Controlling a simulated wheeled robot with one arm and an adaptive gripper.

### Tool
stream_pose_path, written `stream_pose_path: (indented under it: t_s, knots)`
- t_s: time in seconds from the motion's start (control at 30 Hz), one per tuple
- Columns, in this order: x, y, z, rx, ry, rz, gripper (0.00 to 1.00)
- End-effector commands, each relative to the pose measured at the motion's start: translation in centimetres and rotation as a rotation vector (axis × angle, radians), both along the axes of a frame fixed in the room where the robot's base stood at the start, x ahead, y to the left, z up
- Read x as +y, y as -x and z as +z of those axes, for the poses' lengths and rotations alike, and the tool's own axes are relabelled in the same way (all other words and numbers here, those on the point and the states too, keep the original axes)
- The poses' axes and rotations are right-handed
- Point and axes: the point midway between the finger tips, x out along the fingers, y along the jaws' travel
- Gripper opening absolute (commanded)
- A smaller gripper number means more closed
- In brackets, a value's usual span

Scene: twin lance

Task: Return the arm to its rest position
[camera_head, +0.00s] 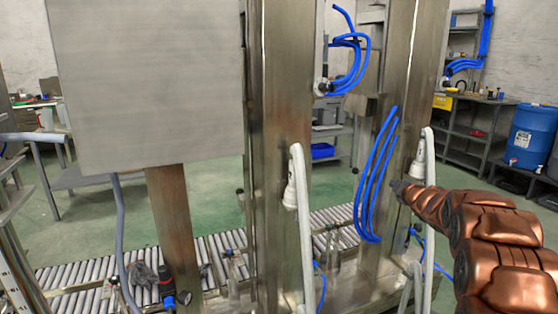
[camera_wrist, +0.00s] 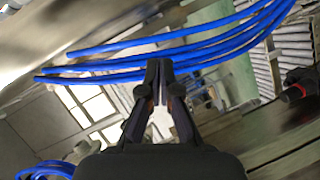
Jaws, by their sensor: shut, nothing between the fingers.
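My copper-coloured arm (camera_head: 495,240) reaches in from the right edge of the head view, pointing left. My gripper (camera_head: 399,187) is at its end, close to the right-hand steel column in the picture. In the wrist view my gripper (camera_wrist: 158,68) is shut, its black fingers together with nothing between them. Several blue hoses (camera_wrist: 215,47) run across just beyond the fingertips; I cannot tell whether they touch. Blue hoses (camera_head: 372,185) also hang beside the gripper in the head view.
Two steel columns (camera_head: 280,120) with white lance handles (camera_head: 298,195) stand ahead. A large grey panel (camera_head: 150,85) is at left. A roller conveyor (camera_head: 215,250) runs low behind. A blue barrel (camera_head: 530,135) and shelves (camera_head: 470,130) stand at the back right. Green floor (camera_head: 215,195) is open behind.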

Motion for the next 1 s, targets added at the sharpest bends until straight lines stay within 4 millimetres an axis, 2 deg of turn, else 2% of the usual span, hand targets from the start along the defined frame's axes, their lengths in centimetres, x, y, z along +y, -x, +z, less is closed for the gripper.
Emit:
stream_pose_path:
  t_s: [0.03, 0.1, 0.37, 0.67, 0.97, 1.0]
  knots:
    - [0.0, 0.9, 2.0, 0.020, -0.019, -0.040, 0.00]
    - [-0.2, 2.3, 3.3, 0.052, -0.054, -0.104, 0.00]
    - [-0.3, 8.9, 7.1, 0.186, -0.191, -0.328, 0.00]
    - [1.6, 19.2, 8.9, 0.385, -0.357, -0.562, 0.00]
    - [5.4, 31.4, 9.6, 0.620, -0.518, -0.759, 0.00]
    - [6.0, 33.3, 9.6, 0.658, -0.537, -0.784, 0.00]
